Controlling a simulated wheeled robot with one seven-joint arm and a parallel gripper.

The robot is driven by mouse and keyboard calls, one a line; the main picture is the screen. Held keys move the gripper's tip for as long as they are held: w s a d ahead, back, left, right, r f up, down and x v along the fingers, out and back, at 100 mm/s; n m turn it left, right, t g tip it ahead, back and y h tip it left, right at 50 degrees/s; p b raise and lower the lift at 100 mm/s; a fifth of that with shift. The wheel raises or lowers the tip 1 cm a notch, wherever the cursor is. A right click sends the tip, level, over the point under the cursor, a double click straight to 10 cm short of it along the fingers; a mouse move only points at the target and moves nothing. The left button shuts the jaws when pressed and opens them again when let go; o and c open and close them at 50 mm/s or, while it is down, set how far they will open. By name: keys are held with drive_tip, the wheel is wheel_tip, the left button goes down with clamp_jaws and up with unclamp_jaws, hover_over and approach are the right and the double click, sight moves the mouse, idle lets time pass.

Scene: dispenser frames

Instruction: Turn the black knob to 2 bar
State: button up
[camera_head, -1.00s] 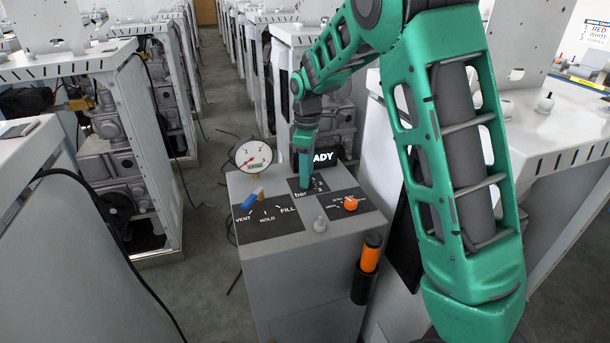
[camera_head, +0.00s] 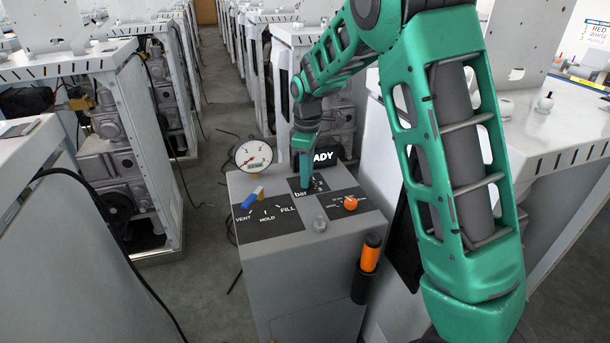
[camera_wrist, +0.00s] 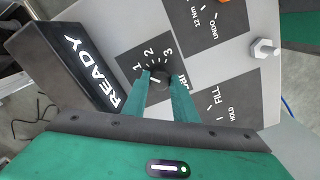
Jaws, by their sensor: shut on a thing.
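The black knob (camera_wrist: 158,83) sits on a dark panel of the grey dispenser, among the printed numbers 1, 2 and 3. My gripper (camera_wrist: 158,76) is shut on it, with one green finger on each side. A short white mark shows on the knob between the fingers, but I cannot tell exactly which number it points at. In the head view my gripper (camera_head: 303,180) points down at the bar panel and hides most of the knob. The pressure gauge (camera_head: 253,155) has a white dial with a red needle toward its lower left.
A black READY display (camera_head: 324,157) stands just behind the knob panel. A blue lever (camera_head: 252,198) is at the VENT/HOLD/FILL panel, an orange knob (camera_head: 350,203) is to the right, and a grey hex-shaped knob (camera_head: 320,224) is in front. An orange-handled tool (camera_head: 371,252) hangs at the front.

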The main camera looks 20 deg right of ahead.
drive_tip(key=m, duration=0.4)
drive_tip(key=shift+w+d+r+m, duration=0.1)
drive_tip(key=shift+w+m, duration=0.05)
drive_tip(key=shift+m, duration=1.95)
drive_tip(key=o, duration=1)
drive_tip(key=shift+o, duration=0.2)
wheel_tip(320, 180, up, 11)
drive_tip(key=shift+f, duration=0.2)
